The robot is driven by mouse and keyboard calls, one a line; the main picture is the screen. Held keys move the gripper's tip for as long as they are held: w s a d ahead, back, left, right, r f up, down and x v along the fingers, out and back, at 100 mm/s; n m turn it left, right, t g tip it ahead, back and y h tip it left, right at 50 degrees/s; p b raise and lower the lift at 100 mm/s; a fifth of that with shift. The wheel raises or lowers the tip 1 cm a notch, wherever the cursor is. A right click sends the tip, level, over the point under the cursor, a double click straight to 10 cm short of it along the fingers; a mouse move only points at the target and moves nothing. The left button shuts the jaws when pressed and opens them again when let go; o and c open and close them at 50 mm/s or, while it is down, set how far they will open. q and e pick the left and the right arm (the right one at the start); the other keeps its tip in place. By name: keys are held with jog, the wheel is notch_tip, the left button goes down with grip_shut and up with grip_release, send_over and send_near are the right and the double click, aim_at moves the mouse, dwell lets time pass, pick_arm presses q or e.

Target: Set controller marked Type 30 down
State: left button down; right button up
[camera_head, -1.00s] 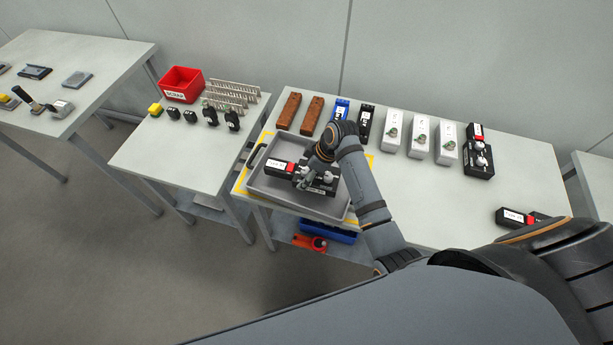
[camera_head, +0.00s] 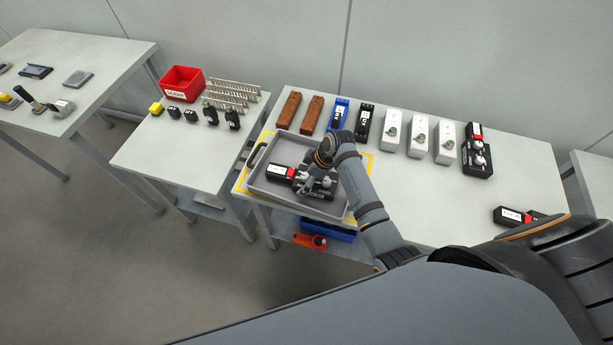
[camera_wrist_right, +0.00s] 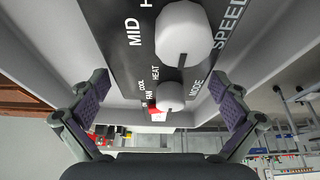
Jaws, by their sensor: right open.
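A black controller (camera_head: 321,190) with white knobs and a red-and-white label at its left end lies in the grey tray (camera_head: 262,191). Its type marking is too small to read in the head view. My right gripper (camera_head: 312,176) is above it, partly hiding it. In the right wrist view the controller's face (camera_wrist_right: 130,52) shows two white knobs and the words MODE and SPEED. The two fingers of the open right gripper (camera_wrist_right: 163,98) stand on either side of it, with visible gaps. My left gripper is not in view.
Brown blocks (camera_head: 289,110), a blue module (camera_head: 340,114), white boxes (camera_head: 416,134) and another black controller (camera_head: 478,158) line the table's back. A further labelled unit (camera_head: 514,217) lies at the right. A red bin (camera_head: 183,83) stands on the left table. The table's middle right is clear.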

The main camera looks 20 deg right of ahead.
jog(key=shift+r, duration=0.1)
jog(key=v, duration=1.2)
jog(key=shift+b, duration=0.35)
